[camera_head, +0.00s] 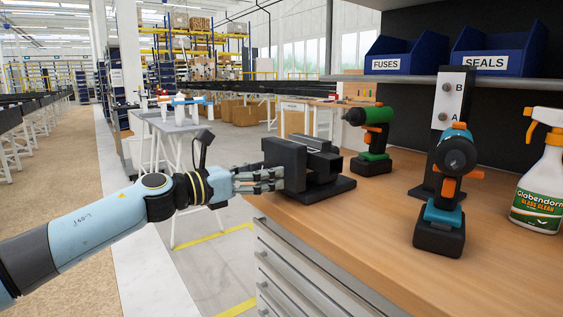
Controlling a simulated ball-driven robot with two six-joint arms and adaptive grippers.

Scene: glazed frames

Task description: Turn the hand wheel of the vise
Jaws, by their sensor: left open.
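The black vise (322,168) stands on the left edge of the wooden workbench, with its block-like jaws upright. Its hand wheel cannot be made out; it may be hidden by my gripper or by the vise body. My left gripper (279,178) comes in from the left at the vise's left side. Its fingers are open and lie close against the vise body; I cannot tell whether they touch it. My right gripper is not in view.
The workbench (370,225) holds a green drill (376,140), a blue drill (447,190) at a stand marked A and B, and a spray bottle (541,175). Blue bins labelled FUSES (405,55) and SEALS (498,50) sit on the shelf above. The bench's front middle is clear.

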